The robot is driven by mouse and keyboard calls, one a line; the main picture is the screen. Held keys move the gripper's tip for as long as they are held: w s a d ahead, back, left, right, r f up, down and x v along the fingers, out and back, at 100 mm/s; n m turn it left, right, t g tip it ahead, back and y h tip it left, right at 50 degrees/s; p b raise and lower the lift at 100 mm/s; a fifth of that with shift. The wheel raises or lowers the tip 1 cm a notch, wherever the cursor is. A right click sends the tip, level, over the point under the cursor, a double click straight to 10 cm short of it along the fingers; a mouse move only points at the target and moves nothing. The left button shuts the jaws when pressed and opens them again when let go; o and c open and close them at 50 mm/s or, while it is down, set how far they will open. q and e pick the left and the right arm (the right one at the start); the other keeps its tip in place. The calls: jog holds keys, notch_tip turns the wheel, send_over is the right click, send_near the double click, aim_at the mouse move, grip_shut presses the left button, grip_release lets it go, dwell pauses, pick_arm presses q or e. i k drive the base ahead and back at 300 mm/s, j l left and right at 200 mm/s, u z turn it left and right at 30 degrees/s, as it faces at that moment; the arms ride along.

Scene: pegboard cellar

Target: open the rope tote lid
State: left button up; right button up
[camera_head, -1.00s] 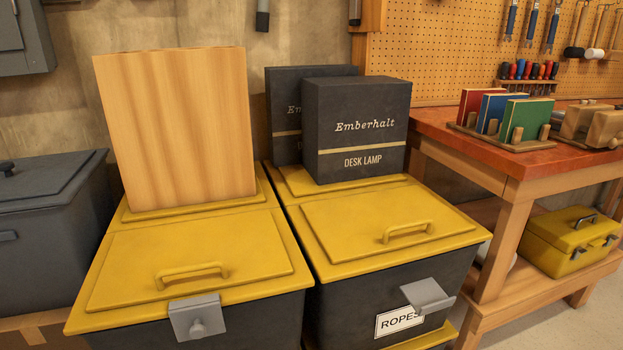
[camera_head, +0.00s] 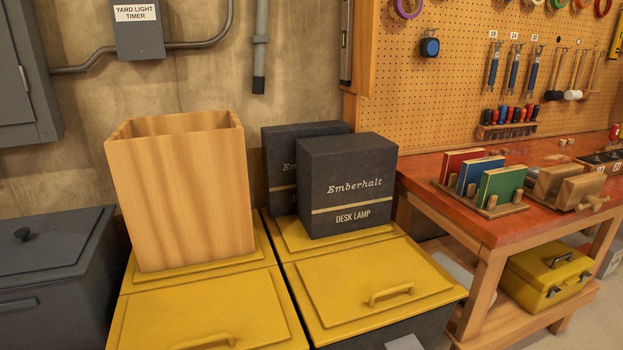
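The rope tote is the right of two dark totes with yellow lids. Its yellow lid (camera_head: 372,280) is shut, with a raised handle (camera_head: 390,294) near the front. A grey latch plate (camera_head: 405,342) just shows at the bottom edge; the ROPES label seen earlier is out of frame now. A black Emberhalt desk lamp box (camera_head: 348,186) stands on the back part of this tote's top, with a second dark box (camera_head: 292,150) behind it. Neither of my grippers is in view.
An open-topped wooden bin (camera_head: 180,195) stands on the left tote's yellow lid (camera_head: 215,311). A grey lidded chest (camera_head: 55,265) is at far left. The red-topped workbench (camera_head: 500,222) stands right, a yellow toolbox (camera_head: 548,276) on its lower shelf.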

aim_at(347, 294)
jog(key=l+u, duration=0.1)
jog(key=u, duration=0.45)
jog(key=l+u, duration=0.55)
jog(key=l, duration=0.2)
jog(key=k+l+u, duration=0.15)
jog(key=l, duration=0.25)
jog(key=l+u, duration=0.15)
jog(key=l, duration=0.25)
jog(key=k+l, duration=0.1)
jog(key=l, duration=0.3)
jog(key=k+l, duration=0.15)
jog(key=l, duration=0.25)
jog(key=k+l+u, duration=0.1)
jog(key=l, duration=0.3)
jog(key=k+l, duration=0.1)
jog(key=l, duration=0.3)
jog(key=k+l, duration=0.15)
jog(key=l, duration=0.2)
jog(key=k+l, duration=0.1)
jog(key=l, duration=0.3)
jog(key=k+l+u, duration=0.1)
jog(key=l, duration=0.3)
